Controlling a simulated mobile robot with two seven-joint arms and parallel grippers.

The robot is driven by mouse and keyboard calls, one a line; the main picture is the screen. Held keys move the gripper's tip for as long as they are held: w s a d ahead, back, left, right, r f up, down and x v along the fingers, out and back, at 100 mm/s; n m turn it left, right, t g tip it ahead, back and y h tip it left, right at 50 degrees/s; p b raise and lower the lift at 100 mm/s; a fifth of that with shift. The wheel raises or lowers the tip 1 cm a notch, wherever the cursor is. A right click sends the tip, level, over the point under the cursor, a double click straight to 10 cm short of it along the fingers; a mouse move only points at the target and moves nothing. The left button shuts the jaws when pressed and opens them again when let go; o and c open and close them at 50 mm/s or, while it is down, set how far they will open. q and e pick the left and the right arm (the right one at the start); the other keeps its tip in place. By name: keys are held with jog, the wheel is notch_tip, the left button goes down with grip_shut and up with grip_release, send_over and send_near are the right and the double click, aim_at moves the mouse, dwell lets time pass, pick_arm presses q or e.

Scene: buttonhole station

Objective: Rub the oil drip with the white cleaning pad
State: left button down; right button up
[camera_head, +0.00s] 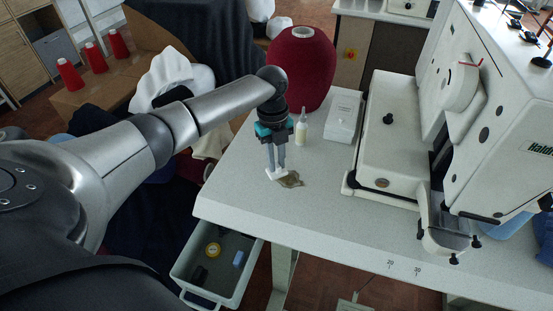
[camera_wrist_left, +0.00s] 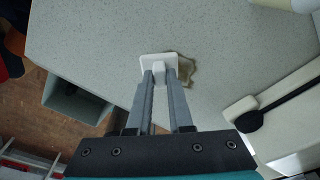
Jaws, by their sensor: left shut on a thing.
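The oil drip (camera_head: 290,179) is a brownish patch on the light speckled table, near its left edge. The white cleaning pad (camera_head: 275,174) is at the left edge of the drip in the head view. My left gripper (camera_head: 276,166) points down and is shut on the pad. In the left wrist view the pad (camera_wrist_left: 150,62) is held between the fingertips of the gripper (camera_wrist_left: 160,75). There the drip (camera_wrist_left: 185,68) shows beside and partly behind the pad. I cannot tell whether the pad presses on the table. My right gripper is not in view.
A small bottle (camera_head: 301,130), a white box (camera_head: 343,115) and a large red thread cone (camera_head: 301,68) stand behind the drip. The white sewing machine (camera_head: 395,140) stands to the right. An open drawer (camera_head: 217,265) hangs below the table's left edge. The front of the tabletop (camera_head: 330,222) is clear.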

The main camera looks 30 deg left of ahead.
pick_arm(q)
jog(key=shift+f+b, duration=0.4)
jog(key=shift+f, duration=0.45)
jog(key=shift+d+r, duration=0.1)
jog(key=shift+d, duration=0.05)
